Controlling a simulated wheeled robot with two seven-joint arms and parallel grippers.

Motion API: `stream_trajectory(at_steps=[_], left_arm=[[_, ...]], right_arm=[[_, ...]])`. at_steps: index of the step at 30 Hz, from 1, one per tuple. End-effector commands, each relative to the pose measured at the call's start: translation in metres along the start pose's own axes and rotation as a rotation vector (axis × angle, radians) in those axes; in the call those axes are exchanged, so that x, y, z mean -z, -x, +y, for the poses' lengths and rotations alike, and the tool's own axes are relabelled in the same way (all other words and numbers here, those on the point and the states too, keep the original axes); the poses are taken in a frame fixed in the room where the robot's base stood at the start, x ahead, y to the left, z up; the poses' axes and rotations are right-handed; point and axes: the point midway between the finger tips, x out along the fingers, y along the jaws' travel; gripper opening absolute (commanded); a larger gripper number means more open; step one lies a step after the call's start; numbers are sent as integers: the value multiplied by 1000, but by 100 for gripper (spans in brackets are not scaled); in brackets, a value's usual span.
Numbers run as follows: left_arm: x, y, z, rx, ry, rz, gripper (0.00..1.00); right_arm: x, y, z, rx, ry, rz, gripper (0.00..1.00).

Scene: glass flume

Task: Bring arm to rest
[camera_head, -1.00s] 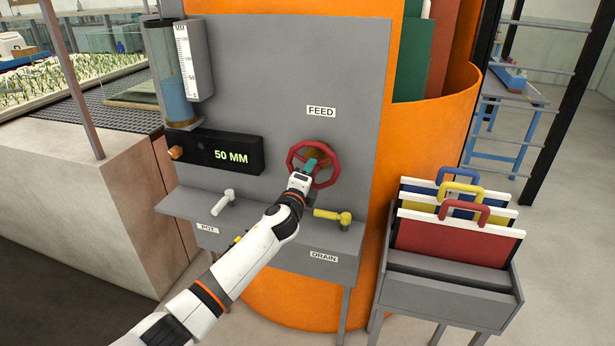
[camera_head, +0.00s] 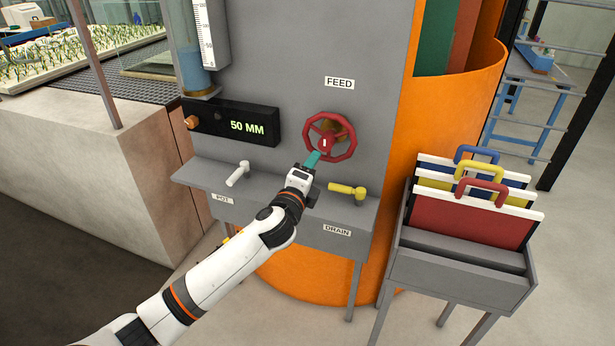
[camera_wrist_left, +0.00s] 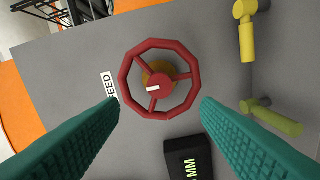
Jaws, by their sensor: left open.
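My left arm comes in from the lower left in the head view. Its gripper (camera_head: 313,160) is just in front of and below the red feed wheel (camera_head: 330,137). In the left wrist view the two green fingers (camera_wrist_left: 160,112) are spread wide and empty. The red wheel (camera_wrist_left: 159,79) shows whole beyond them, apart from the fingers, with a white mark on its hub. My right gripper is not in view.
A grey panel (camera_head: 290,60) carries a display (camera_head: 232,122) reading 50 MM. A white pot lever (camera_head: 238,173) and a yellow drain lever (camera_head: 347,191) sit below. A grey rack (camera_head: 460,265) with coloured, handled boards stands at right.

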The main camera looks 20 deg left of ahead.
Motion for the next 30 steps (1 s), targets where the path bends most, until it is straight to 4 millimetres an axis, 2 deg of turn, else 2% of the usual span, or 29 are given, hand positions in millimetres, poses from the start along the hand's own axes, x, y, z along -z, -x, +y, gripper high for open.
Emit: stream_trajectory(at_steps=[3,7,19,22,23,26,29,30], left_arm=[[0,12,-1,0,0,-1,57],[0,17,0,1,-1,0,57],[0,18,0,0,0,0,57],[0,17,-7,13,9,0,57],[-1,17,-14,25,18,0,57],[-3,17,-54,99,79,0,57],[-7,23,-120,219,184,8,57],[-9,28,-151,273,232,16,57]], right_arm=[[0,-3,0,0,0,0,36],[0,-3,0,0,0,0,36],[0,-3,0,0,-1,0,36],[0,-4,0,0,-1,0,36],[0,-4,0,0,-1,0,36],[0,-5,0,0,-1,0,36],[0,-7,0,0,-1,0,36],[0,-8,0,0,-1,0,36]])
